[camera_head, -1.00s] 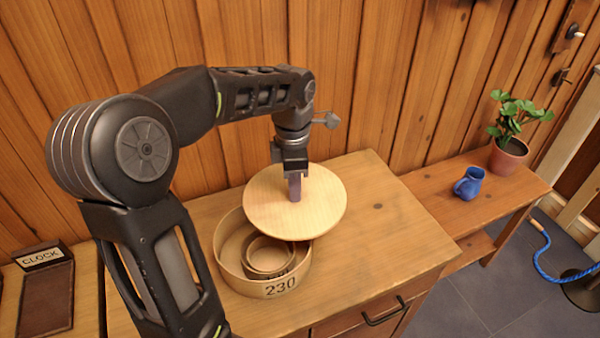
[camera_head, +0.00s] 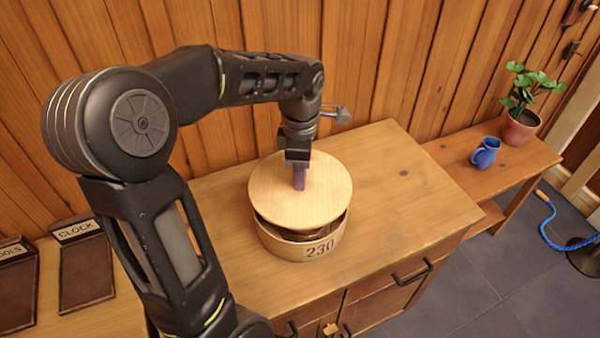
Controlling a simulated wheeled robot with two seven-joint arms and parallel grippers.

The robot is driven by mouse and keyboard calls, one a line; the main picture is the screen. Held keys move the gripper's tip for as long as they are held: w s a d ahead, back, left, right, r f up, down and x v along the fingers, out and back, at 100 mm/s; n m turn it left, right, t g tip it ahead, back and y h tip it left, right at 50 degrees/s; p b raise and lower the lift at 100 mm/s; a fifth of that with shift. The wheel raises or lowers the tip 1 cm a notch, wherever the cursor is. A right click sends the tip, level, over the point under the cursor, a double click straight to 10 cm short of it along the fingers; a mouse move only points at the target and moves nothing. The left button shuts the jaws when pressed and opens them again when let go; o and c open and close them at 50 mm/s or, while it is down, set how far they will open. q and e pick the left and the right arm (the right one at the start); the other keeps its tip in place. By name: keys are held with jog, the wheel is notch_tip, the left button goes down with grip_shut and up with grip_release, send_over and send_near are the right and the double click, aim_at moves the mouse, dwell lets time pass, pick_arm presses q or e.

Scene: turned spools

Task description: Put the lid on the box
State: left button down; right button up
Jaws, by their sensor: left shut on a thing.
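My left gripper (camera_head: 298,164) points down and is shut on that handle. The box (camera_head: 288,248) is a round wooden tub marked "230" on the cabinet top. The lid is over the box and covers most of its opening. A dark gap shows between lid and rim at the front and right, so the lid looks slightly raised or tilted there. The box's inside is mostly hidden. My right gripper is not in view.
The wooden cabinet top (camera_head: 400,205) is clear to the right of the box. A dark holder labelled "CLOCK" (camera_head: 85,265) lies at left. A plank wall stands behind.

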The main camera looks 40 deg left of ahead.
pick_arm(q)
jog(key=shift+f+b, duration=1.85)
jog(key=shift+f, duration=0.65)
jog(key=shift+f, duration=0.2)
jog(key=c, duration=1.2)
grip_release()
jog(key=shift+o, duration=0.6)
jog(key=shift+o, duration=1.4)
jog(key=shift+r, duration=0.2)
jog(key=shift+r+p, duration=0.45)
jog(key=shift+r, duration=0.1)
